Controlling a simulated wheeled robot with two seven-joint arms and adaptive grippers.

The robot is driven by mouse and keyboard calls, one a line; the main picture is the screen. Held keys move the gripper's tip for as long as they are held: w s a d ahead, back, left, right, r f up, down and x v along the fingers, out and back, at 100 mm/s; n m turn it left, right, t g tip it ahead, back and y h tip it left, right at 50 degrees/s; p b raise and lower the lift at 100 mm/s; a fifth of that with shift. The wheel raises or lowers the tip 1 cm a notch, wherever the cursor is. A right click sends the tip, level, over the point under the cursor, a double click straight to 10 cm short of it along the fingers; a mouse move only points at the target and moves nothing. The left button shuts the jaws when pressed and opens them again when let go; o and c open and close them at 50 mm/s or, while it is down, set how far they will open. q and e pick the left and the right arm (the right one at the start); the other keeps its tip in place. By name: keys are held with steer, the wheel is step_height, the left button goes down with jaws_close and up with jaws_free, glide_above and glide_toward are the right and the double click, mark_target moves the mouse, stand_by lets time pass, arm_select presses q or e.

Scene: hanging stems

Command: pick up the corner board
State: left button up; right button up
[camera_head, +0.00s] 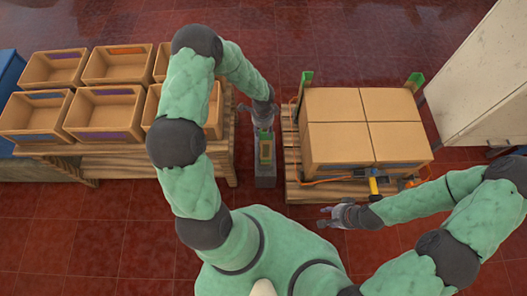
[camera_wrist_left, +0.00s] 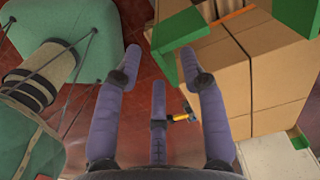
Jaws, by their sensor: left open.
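A green corner board (camera_head: 306,82) stands upright at the back left corner of a stack of cardboard boxes. Another green corner board (camera_head: 414,82) stands at the back right corner. In the left wrist view a large green board (camera_wrist_left: 180,28) shows beyond the fingers, and more green (camera_wrist_left: 297,14) shows at top right. My left gripper (camera_head: 263,122) is left of the box stack, its fingers partly hidden by distance. In the wrist view its fingers (camera_wrist_left: 161,72) are spread with nothing between them. My right gripper (camera_head: 324,216) is empty in front of the pallet, fingers apart.
The cardboard boxes (camera_head: 335,145) stand on a wooden pallet (camera_head: 305,196). A yellow-handled tool (camera_head: 374,186) lies at its front edge. Open bins (camera_head: 103,110) fill the left table. A white cabinet (camera_head: 485,85) stands right.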

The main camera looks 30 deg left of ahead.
mark_target(264, 135)
arm_select(q)
steer(key=f+b, duration=0.1)
steer(key=f, duration=0.1)
steer(key=f+b, duration=0.1)
steer(key=f, duration=0.1)
steer(key=shift+d+f, duration=0.2)
steer(key=shift+f, duration=0.15)
steer(key=shift+r, duration=0.1)
steer(key=shift+c, duration=0.3)
jaws_close()
